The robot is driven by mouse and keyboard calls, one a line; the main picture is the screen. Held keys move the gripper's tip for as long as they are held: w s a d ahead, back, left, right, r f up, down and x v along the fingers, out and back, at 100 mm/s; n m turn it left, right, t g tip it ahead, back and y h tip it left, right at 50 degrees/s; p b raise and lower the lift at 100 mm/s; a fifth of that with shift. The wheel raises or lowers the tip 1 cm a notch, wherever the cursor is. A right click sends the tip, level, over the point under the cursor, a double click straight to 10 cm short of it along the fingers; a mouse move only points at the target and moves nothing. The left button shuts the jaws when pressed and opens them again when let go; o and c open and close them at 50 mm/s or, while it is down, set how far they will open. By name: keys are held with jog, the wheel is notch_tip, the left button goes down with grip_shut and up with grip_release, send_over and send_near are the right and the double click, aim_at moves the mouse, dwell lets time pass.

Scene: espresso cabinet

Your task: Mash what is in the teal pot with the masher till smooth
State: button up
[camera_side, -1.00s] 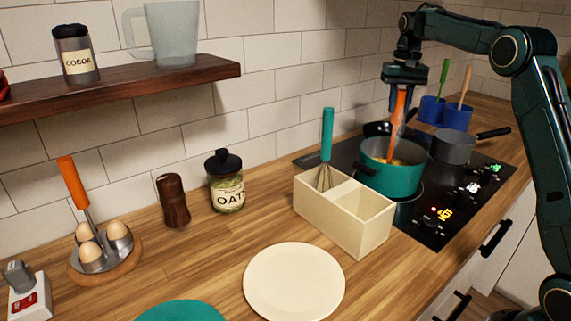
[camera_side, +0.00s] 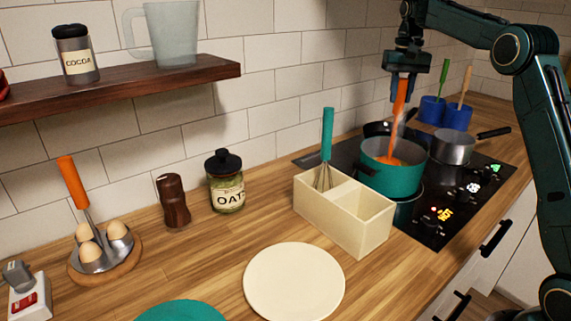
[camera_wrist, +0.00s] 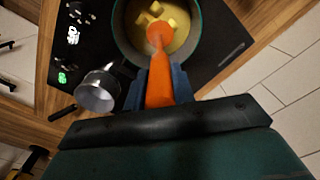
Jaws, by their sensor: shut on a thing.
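The teal pot (camera_side: 390,184) stands on the black hob in the side view. It also shows at the top of the wrist view (camera_wrist: 118,40), with pale yellow chunks (camera_wrist: 152,14) lying in a yellow mass. My gripper (camera_side: 403,84) is above the pot, shut on the orange handle of the masher (camera_side: 400,97). The masher reaches down into the pot, leaning slightly. In the wrist view my fingers (camera_wrist: 160,88) grip the masher (camera_wrist: 159,62).
A grey saucepan (camera_side: 453,148) stands on the hob right of the pot. A cream divided box (camera_side: 345,229) with a teal whisk (camera_side: 327,135) stands close on the left. Blue pots (camera_side: 432,108) are behind.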

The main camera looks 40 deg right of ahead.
aim_at(396, 112)
jog(key=shift+s+a, duration=0.3)
jog(key=shift+a, duration=0.3)
jog(key=shift+s+a, duration=0.3)
jog(key=shift+a, duration=0.3)
jog(key=shift+s+a, duration=0.3)
jog(key=shift+a, duration=0.3)
jog(key=shift+f, duration=0.1)
jog(key=shift+f, duration=2.2)
jog(key=shift+r, duration=0.1)
jog(key=shift+r, duration=2.25)
jog(key=shift+d, duration=0.15)
